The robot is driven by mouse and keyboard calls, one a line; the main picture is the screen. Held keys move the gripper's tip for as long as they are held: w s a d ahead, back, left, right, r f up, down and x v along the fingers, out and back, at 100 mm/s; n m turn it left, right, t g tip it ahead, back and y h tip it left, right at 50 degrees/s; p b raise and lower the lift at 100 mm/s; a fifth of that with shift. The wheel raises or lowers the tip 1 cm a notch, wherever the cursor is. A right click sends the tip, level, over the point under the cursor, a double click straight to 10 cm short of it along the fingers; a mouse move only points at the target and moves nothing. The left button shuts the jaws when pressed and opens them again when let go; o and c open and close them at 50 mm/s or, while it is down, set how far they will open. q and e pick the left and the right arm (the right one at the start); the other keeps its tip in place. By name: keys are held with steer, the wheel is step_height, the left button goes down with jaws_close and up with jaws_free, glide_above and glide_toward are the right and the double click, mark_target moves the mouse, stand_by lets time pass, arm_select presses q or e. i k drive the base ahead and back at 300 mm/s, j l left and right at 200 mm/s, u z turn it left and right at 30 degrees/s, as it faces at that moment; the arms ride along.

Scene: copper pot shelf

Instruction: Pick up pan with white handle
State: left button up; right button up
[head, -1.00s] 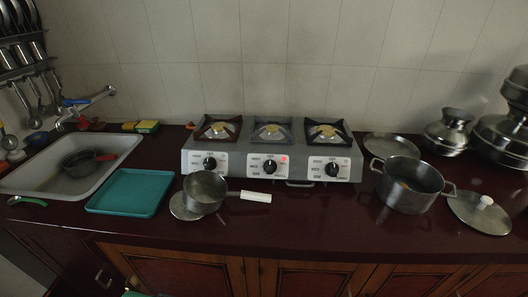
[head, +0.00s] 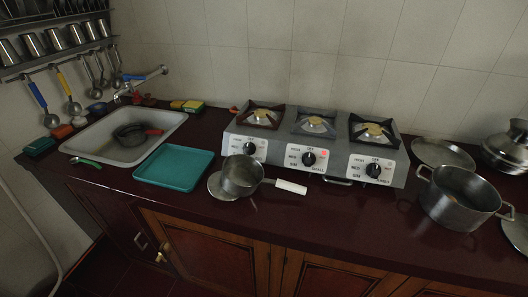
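The pan with the white handle (head: 242,176) is a small grey metal pan on the dark red counter, in front of the stove's left part. Its white handle (head: 291,187) points right and slightly toward the front. The pan rests over a flat round metal lid or plate (head: 217,188), which shows at its left. Neither of my grippers is in the head view.
A three-burner stove (head: 315,146) stands behind the pan. A teal tray (head: 174,168) lies to the left, and a sink (head: 101,138) holding a dark red-handled pan (head: 130,135) is further left. A large two-handled pot (head: 457,196) stands at right. The counter front is clear.

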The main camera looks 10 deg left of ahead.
mark_target(242, 174)
steer(key=k+l+z, duration=0.25)
steer(key=z, duration=0.15)
steer(key=k+l+z, duration=0.2)
steer(key=z, duration=0.15)
